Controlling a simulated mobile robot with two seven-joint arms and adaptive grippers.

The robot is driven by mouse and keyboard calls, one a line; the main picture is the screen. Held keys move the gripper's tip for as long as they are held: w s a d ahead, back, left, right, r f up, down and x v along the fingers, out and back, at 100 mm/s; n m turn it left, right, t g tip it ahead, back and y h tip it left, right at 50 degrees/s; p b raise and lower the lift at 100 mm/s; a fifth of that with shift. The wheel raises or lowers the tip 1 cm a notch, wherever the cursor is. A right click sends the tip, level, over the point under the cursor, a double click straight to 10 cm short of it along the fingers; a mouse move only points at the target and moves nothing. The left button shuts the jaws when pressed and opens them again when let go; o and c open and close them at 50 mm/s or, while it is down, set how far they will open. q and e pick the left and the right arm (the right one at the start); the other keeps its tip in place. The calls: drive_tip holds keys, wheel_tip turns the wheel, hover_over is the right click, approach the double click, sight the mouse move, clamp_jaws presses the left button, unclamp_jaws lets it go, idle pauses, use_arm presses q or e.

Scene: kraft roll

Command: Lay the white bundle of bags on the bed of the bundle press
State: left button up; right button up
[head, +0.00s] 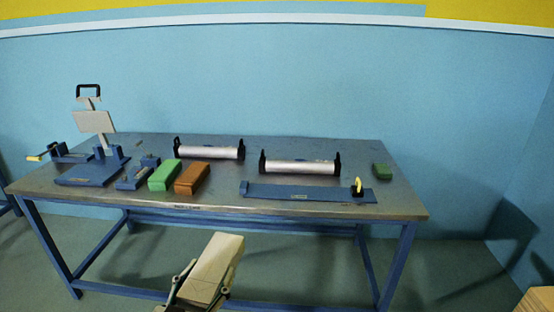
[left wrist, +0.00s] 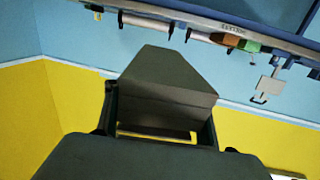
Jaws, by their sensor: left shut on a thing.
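The white bundle of bags (head: 216,262) is a cream-white block in front of the table, low in the head view. My left gripper (head: 200,290) is shut on its near end, and the bundle juts tilted towards the table. In the left wrist view the bundle (left wrist: 165,85) looks dark and fills the space between the fingers. The bundle press stands at the table's left end. Its blue bed (head: 88,176) is bare, and its pale plate (head: 94,122) with a black handle is raised above it. My right gripper is not in view.
On the table (head: 225,202), a green bundle (head: 164,175) and an orange-brown bundle (head: 192,178) lie right of the press, past a small blue device (head: 138,174). Two silver rolls (head: 300,166) and a long blue plate (head: 300,192) stand farther right.

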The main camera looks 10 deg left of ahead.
use_arm(q)
drive_tip(key=w+a+f+y, duration=0.1)
drive_tip(key=w+a+f, duration=0.2)
drive_tip(key=w+a, duration=0.5)
drive_tip(key=w+a+f+n+y, duration=0.1)
drive_tip(key=w+a+f, duration=0.3)
drive_tip(key=w+a, duration=0.4)
drive_tip(key=w, duration=0.4)
drive_tip(key=shift+a+n, duration=0.15)
drive_tip(key=shift+n, duration=0.15)
drive_tip(key=shift+w, duration=0.1)
